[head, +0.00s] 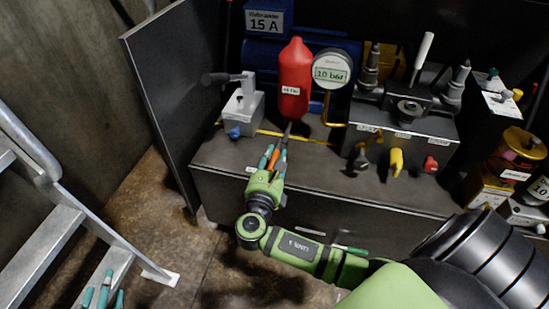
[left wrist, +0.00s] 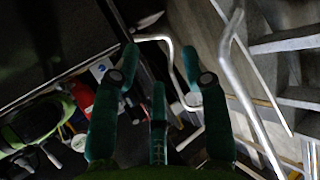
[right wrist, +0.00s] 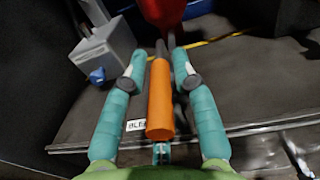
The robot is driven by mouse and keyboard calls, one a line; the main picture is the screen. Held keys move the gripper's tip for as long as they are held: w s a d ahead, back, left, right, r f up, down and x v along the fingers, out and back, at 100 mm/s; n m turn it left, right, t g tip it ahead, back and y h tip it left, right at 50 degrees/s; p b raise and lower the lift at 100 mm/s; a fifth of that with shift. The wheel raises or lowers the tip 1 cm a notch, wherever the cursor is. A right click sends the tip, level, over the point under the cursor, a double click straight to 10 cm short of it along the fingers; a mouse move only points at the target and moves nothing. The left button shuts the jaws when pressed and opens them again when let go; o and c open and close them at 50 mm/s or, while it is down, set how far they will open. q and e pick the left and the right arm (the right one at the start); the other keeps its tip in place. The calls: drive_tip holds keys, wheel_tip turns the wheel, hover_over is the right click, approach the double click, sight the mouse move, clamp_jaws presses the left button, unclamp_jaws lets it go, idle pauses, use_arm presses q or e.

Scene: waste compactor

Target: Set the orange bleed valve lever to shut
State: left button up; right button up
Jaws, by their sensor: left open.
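The orange bleed valve lever (head: 283,154) sits low in front of the red bottle in the head view. In the right wrist view the orange handle (right wrist: 160,100) runs lengthwise between the fingers of my right gripper (right wrist: 160,58). The teal fingers lie close on both sides, partly closed; whether they touch it is unclear. In the head view my right gripper (head: 274,157) is at the lever. My left gripper (head: 103,291) is open and empty at the lower left, by the stairs. It also shows in the left wrist view (left wrist: 160,48).
A red bottle (head: 295,80) stands behind the lever, beside a 10 bar gauge (head: 332,69). A grey block with a handle (head: 243,106) and blue knob is left of it. A valve block (head: 405,130) stands right. Metal stairs (head: 45,245) are near my left gripper.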

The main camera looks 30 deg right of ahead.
drive_tip(key=shift+c, duration=0.5)
clamp_jaws()
